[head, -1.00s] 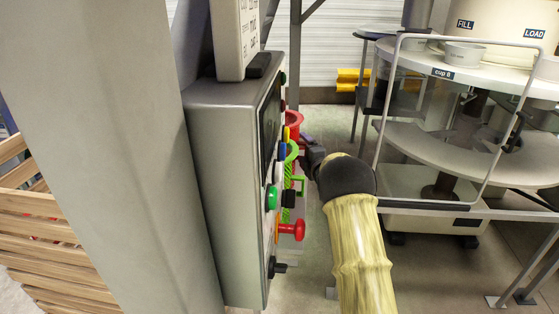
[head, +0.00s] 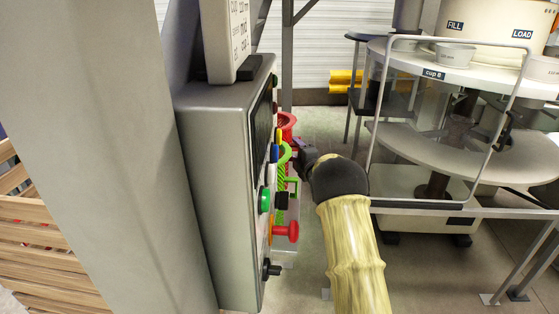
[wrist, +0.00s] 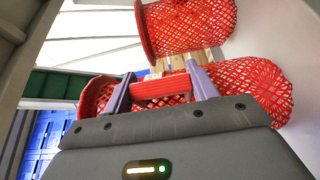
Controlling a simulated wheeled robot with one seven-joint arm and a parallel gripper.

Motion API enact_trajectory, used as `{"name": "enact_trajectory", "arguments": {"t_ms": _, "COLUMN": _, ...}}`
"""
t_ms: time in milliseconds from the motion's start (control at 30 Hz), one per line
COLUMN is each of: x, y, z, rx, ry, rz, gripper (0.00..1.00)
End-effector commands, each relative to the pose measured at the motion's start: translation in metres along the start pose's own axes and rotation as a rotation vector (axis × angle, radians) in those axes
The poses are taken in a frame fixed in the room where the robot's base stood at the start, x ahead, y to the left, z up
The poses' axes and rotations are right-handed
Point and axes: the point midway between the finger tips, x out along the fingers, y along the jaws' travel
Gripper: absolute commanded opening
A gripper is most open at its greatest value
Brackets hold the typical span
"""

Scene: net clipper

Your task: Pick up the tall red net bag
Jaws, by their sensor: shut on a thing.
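In the wrist view, my gripper (wrist: 160,75) has its two purple fingers on either side of a bunched part of a red net bag (wrist: 162,89). Its red mesh spreads out to the left and right behind the fingers. A second piece of red mesh (wrist: 188,26) shows above; I cannot tell whether it is the same bag. In the head view, my gripper (head: 304,157) is beside the control box, near red netting (head: 287,121) and green netting (head: 284,158). The control box and my arm hide much of them, so the bag's full height cannot be seen.
A grey control box (head: 215,180) with buttons stands close on the left, its red knob (head: 292,231) sticking out. A round machine table (head: 470,72) with a wire guard frame (head: 373,120) stands on the right. Wooden slats (head: 40,230) are at lower left.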

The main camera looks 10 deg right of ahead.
Motion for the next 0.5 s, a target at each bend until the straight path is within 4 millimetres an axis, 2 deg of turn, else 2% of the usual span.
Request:
{"name": "enact_trajectory", "arguments": {"t_ms": 233, "x": 0.000, "y": 0.010, "z": 0.000, "rx": -0.001, "ry": 0.000, "rz": 0.001, "gripper": 0.36}}
{"name": "enact_trajectory", "arguments": {"t_ms": 433, "x": 0.000, "y": 0.040, "z": 0.000, "rx": -0.002, "ry": 0.000, "rz": 0.004, "gripper": 0.36}}
{"name": "enact_trajectory", "arguments": {"t_ms": 500, "x": -0.008, "y": 0.034, "z": 0.017, "rx": 0.000, "ry": -0.005, "rz": -0.002, "gripper": 0.36}}
